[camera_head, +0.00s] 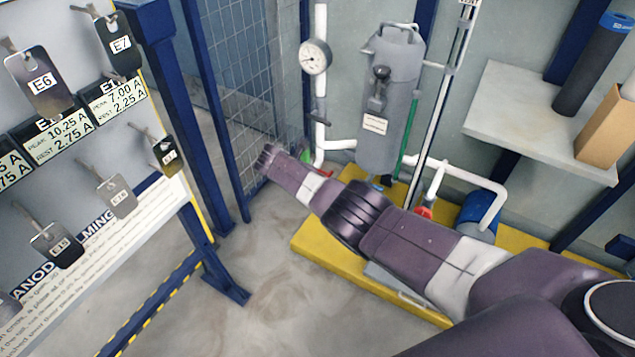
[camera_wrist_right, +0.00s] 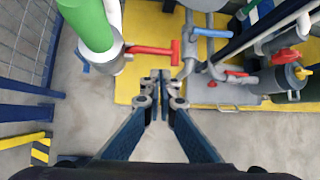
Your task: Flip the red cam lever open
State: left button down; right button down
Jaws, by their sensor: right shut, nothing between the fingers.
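The red cam lever (camera_wrist_right: 150,49) shows in the right wrist view, above and just left of the fingertips. It reaches right from a grey coupling (camera_wrist_right: 103,55) at the end of a thick green hose (camera_wrist_right: 88,22) and ends in a crosspiece. My right gripper (camera_wrist_right: 160,82) is shut and empty, with a visible gap between its tips and the lever in the picture. In the head view my right arm reaches in from the right, with its far end (camera_head: 270,158) by the mesh fence. A small red part (camera_head: 322,173) shows behind the arm there. My left gripper is out of view.
A yellow platform (camera_head: 325,257) carries a grey tank (camera_head: 390,100), white pipes and a blue pump (camera_head: 480,215). Blue-handled and other red-handled valves (camera_wrist_right: 290,57) are at right in the wrist view. A tag board (camera_head: 120,225) stands left; the floor between is clear.

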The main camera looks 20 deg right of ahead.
jog(key=v, duration=1.2)
dwell(0.3)
dwell(0.3)
